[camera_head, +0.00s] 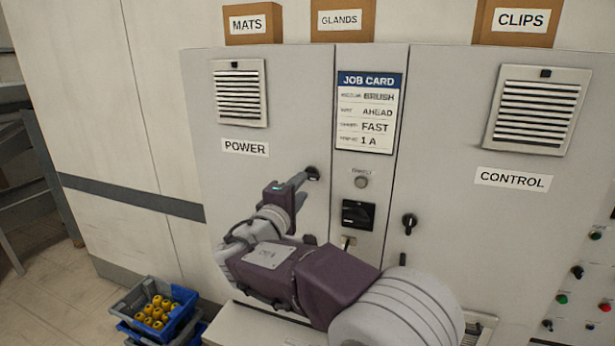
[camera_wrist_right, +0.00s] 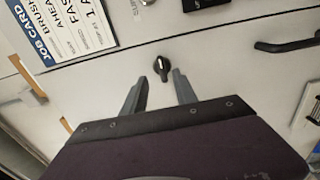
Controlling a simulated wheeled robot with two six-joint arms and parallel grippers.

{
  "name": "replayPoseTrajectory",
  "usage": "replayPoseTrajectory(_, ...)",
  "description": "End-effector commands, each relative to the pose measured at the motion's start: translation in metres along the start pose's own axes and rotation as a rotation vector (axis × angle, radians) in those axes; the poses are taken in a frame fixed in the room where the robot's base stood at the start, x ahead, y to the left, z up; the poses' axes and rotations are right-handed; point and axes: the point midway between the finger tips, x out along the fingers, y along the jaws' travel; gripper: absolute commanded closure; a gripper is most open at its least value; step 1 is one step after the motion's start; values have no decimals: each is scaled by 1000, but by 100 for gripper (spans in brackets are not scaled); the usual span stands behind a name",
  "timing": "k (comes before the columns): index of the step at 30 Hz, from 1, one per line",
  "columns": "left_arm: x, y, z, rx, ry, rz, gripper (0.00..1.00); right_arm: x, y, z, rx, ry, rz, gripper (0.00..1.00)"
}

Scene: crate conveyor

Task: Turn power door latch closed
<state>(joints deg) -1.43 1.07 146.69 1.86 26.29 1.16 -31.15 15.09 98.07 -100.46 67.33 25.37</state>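The power door latch (camera_head: 313,173) is a small black knob at the right edge of the door labelled POWER (camera_head: 245,148). In the right wrist view the latch (camera_wrist_right: 161,68) shows as a black knob with a short lever, its lever roughly along the picture's vertical. My right gripper (camera_head: 298,182) reaches up to the latch from the lower left, and its tips partly cover it in the head view. In the right wrist view my right gripper (camera_wrist_right: 160,88) is open, with the latch just beyond and between the fingertips and clear space around it. My left gripper is not in view.
The control door has a similar black latch (camera_head: 409,223). Boxes stand on top, including one labelled CLIPS (camera_head: 520,20). A blue crate (camera_head: 190,327) of yellow parts sits at lower left.

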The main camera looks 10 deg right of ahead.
Motion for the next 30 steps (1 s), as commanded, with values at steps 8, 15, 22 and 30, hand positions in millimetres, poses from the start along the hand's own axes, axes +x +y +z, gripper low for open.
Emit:
replayPoseTrajectory(8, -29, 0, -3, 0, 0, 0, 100, 52, 3, 1, -3, -3, -2, 65)
replayPoseTrajectory(15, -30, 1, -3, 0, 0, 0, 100, 61, 0, 0, 0, 0, -1, 65)
replayPoseTrajectory(22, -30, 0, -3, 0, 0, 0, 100, 60, 0, 0, -1, 0, -2, 96)
replayPoseTrajectory(30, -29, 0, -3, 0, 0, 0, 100, 60, 0, 0, -3, 1, -1, 100)
